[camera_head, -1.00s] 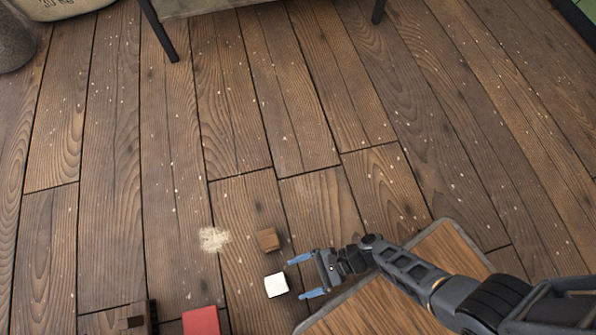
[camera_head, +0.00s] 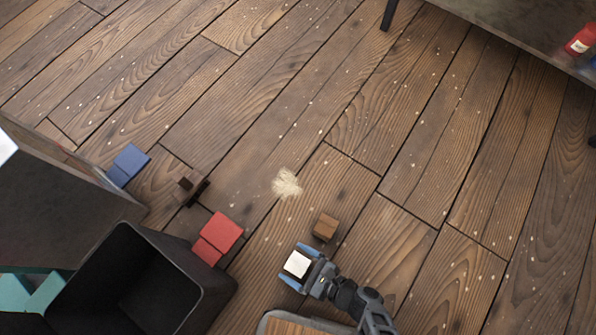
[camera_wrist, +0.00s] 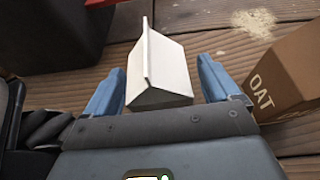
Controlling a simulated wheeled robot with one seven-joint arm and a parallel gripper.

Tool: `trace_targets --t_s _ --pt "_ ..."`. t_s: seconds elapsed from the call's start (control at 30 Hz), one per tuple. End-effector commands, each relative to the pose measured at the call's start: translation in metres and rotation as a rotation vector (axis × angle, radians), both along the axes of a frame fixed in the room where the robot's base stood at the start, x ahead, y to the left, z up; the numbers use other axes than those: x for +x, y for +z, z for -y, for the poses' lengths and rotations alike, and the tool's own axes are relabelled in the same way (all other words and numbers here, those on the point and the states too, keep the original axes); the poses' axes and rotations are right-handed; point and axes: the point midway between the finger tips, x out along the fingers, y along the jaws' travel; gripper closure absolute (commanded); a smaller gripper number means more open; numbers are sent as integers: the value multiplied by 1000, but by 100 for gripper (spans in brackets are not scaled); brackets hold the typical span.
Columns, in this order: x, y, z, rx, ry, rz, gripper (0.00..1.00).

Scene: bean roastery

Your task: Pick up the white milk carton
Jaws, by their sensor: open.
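The white milk carton (camera_head: 297,264) stands on the wooden floor, seen from above in the head view. In the wrist view the carton (camera_wrist: 158,72) shows its gabled top between the two blue fingers. My gripper (camera_head: 294,267) is open, with one finger on each side of the carton. In the wrist view a gap shows between the carton and the right finger of my gripper (camera_wrist: 161,88).
A brown oat carton (camera_head: 325,226) stands close beside my gripper; it fills the right of the wrist view (camera_wrist: 290,80). A red carton (camera_head: 217,238), a dark brown one (camera_head: 190,186), a blue one (camera_head: 128,165) and a black bin (camera_head: 213,292) are to the left. Pale powder (camera_head: 287,183) lies beyond.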

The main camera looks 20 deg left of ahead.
Motion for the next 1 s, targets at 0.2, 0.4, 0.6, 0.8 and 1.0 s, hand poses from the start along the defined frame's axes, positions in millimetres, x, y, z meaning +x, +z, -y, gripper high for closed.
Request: trace_targets --t_s 0.2,0.4,0.6,0.8,1.0 --pt "0 0 0 0 0 0 23" --pt "0 0 1 0 0 0 42" --pt "0 0 1 0 0 0 61" --pt "0 0 1 -1 0 0 81" --pt "0 0 1 -1 0 0 100"
